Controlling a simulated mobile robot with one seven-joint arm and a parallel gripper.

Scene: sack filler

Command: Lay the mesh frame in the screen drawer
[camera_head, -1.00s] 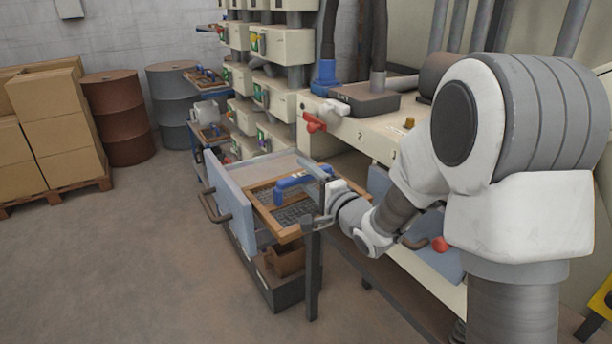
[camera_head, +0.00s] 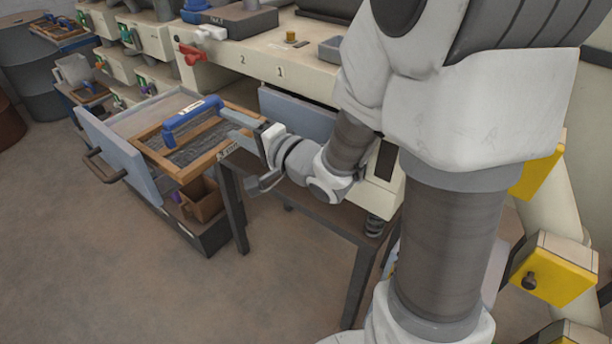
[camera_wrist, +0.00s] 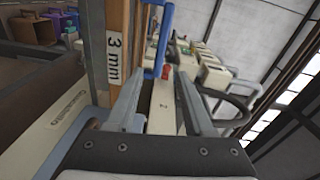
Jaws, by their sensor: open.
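The mesh frame (camera_head: 217,159) has a wooden rim, dark mesh and a blue bar handle (camera_head: 192,118). It lies over the pulled-out screen drawer (camera_head: 125,158), with its right end at the drawer's right side. I cannot tell whether it sits fully down inside. My gripper (camera_head: 250,150) is open at the frame's right end. In the wrist view the rim with a "3 mm" label (camera_wrist: 116,45) stands just beyond the left finger, and the blue handle (camera_wrist: 163,42) shows beyond the fingertips. Nothing is visibly held between the fingers (camera_wrist: 158,88).
A brown box (camera_head: 201,199) sits in a low dark tray below the drawer. The floor in front is clear.

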